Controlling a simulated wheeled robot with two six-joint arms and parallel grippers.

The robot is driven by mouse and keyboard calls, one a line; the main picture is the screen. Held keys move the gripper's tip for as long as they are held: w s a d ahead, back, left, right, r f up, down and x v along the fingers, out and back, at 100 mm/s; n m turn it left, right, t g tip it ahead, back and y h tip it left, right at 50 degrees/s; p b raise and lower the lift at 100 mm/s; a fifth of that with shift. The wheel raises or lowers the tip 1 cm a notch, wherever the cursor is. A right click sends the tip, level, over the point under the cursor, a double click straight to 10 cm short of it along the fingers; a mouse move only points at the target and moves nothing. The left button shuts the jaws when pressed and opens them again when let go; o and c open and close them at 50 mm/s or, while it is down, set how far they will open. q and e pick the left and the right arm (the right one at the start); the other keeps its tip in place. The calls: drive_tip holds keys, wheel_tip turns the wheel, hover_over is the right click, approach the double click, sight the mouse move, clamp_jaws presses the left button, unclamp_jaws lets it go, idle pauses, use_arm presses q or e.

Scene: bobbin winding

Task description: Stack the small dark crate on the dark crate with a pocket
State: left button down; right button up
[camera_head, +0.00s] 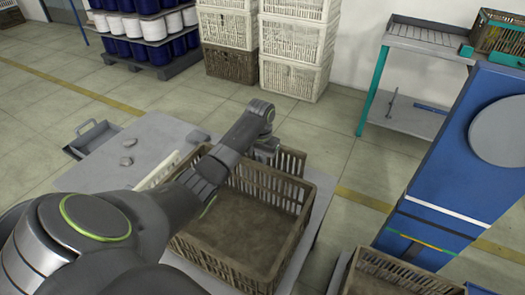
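A large dark brown slatted crate (245,262) sits open on the grey table, its inside looking empty. A smaller dark slatted piece, seemingly the small dark crate (291,163), shows just behind its far wall, partly hidden by my arm. I cannot tell whether it touches the large crate, and no pocket can be made out. My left arm reaches across the large crate. My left gripper (265,147) is at the far wall beside the small dark piece; its fingers are mostly hidden, so its opening and any hold are unclear. My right gripper is not in view.
Another dark crate (395,277) stands at the lower right, cut by the frame, near a blue machine panel (460,185). A pale crate edge (160,170) shows left of my arm. Small grey pieces (128,151) lie on the table. Stacked crates (296,42) stand behind.

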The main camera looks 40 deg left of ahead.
sight(256, 166)
use_arm(q)
drive_tip(key=shift+s+d+r, duration=0.15)
drive_tip(key=shift+s, duration=1.35)
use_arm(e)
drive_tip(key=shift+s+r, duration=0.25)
